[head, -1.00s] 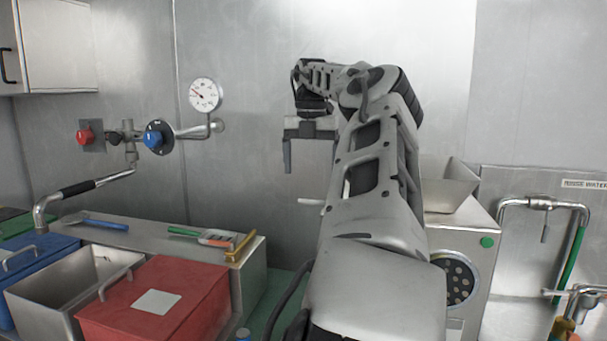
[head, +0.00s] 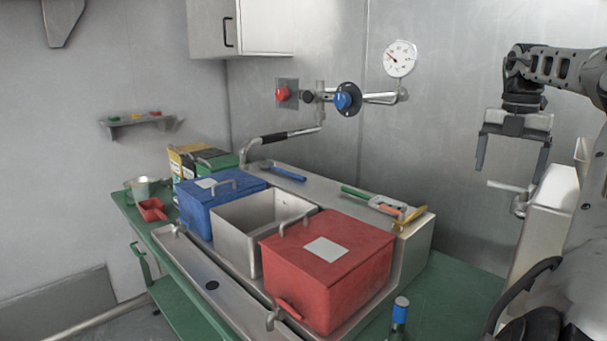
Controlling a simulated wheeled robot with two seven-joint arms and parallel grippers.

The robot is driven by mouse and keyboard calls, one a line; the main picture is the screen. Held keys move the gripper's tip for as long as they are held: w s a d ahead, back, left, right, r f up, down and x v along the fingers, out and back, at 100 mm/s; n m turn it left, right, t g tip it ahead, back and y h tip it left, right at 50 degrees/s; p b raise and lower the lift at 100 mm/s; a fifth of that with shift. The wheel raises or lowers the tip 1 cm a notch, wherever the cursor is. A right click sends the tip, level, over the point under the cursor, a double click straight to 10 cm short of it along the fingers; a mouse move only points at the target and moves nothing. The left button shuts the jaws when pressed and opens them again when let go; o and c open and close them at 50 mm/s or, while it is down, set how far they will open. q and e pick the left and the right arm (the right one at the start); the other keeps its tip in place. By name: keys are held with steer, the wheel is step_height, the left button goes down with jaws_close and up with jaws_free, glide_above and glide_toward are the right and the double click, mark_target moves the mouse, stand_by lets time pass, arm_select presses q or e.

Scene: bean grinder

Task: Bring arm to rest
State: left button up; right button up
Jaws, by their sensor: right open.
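My right gripper (head: 513,150) is at the right of the head view, pointing down with its two fingers apart and nothing between them. It hangs in front of the metal back wall, above the counter's right part. My right arm (head: 565,68) reaches in from the right edge. A lever handle (head: 507,186) shows just below the fingers; I cannot tell whether they touch it. My left gripper is not in view.
Pipes with a blue valve (head: 343,102) and a gauge (head: 400,58) are on the wall.

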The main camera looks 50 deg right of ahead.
step_height(320, 180, down, 3)
steer(key=shift+a+r+b, duration=0.1)
steer(key=shift+b, duration=0.8)
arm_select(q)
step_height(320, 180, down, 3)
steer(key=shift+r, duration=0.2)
arm_select(e)
steer(key=shift+w+a+r+n, duration=0.1)
steer(key=shift+a+n, duration=0.05)
steer(key=shift+n, duration=0.15)
